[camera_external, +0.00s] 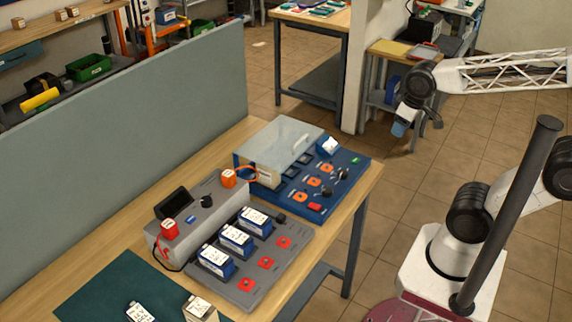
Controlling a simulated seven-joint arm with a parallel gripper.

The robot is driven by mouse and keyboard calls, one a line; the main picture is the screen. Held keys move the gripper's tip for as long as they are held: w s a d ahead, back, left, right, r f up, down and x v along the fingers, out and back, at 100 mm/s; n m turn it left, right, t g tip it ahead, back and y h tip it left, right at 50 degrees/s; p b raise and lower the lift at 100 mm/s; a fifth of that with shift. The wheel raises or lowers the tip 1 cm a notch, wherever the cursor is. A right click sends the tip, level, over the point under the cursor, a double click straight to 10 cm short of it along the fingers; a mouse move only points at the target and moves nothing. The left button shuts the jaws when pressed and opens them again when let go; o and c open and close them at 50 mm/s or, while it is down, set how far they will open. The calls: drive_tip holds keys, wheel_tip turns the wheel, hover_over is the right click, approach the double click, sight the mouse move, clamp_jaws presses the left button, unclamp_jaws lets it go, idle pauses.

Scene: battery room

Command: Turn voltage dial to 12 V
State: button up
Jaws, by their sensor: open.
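A grey charger unit (193,222) stands on the wooden workbench with a dark display (174,203) and a round black dial (207,201) on its top face. This dial looks like the voltage dial; its pointer and markings are too small to read. My gripper (418,126) hangs in the air at the upper right, beyond the bench's right edge. It is open and empty, well apart from the dial.
Red (169,229) and orange (228,178) plugs sit by the charger. A grey tray (262,268) holds blue-and-white batteries. A blue panel (333,185) has black knobs and a clear cover (283,147). A grey partition (130,155) backs the bench. Air between gripper and bench looks clear.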

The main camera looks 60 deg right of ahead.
drive_tip(key=shift+o, duration=1.1)
drive_tip(key=shift+w+a+f+n, duration=0.2)
drive_tip(key=shift+w+a+n, duration=0.15)
drive_tip(key=shift+w+n, duration=0.45)
drive_tip(key=n+g, duration=0.3)
drive_tip(key=n, duration=2.3)
hover_over(327, 189)
wheel_tip(327, 189, down, 13)
drive_tip(key=shift+s+f, duration=0.1)
drive_tip(key=shift+f, duration=0.2)
drive_tip(key=shift+f, duration=3.75)
drive_tip(key=shift+c, duration=0.2)
